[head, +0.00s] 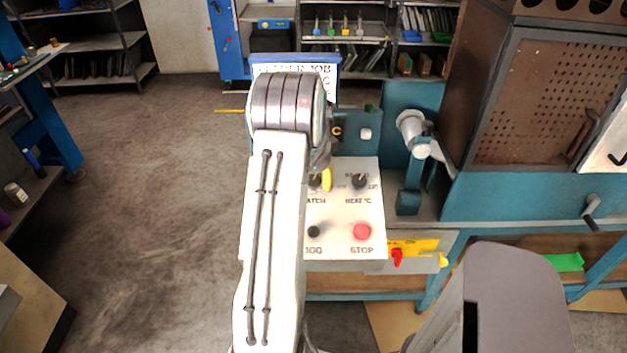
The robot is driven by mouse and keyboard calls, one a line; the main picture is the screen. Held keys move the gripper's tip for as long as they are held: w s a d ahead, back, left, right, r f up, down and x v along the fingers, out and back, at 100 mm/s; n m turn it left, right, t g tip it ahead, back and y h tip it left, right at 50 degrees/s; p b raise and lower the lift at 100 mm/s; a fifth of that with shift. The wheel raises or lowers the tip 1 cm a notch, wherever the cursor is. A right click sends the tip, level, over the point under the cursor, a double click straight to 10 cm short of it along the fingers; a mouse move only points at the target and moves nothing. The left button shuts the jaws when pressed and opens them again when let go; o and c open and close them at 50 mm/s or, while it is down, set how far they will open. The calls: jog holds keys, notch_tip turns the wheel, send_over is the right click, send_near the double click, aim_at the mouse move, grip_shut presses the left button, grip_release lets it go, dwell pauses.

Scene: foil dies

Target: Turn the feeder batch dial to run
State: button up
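The white control panel (345,215) stands in the middle of the head view, its left part hidden behind my arm. The batch dial (314,182) is a dark knob with a partly covered label ending in "ATCH". A yellow piece (327,179) shows right beside it; I cannot tell whether it belongs to the dial or to my gripper. The dial's setting is not readable. My gripper (321,158) is mostly hidden behind my arm's grey wrist joint, above or at the batch dial. Its fingers and any contact cannot be made out.
A dark heat dial (360,181) sits right of the batch dial. Below are a black jog button (313,231) and a red stop button (362,231). A red switch (397,257) on a yellow plate is lower right. A lever fixture (411,160) stands right of the panel.

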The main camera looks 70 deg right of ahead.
jog(key=shift+o, duration=1.2)
jog(key=shift+r, duration=0.1)
notch_tip(320, 180, up, 12)
jog(key=a, duration=0.2)
jog(key=shift+s, duration=0.2)
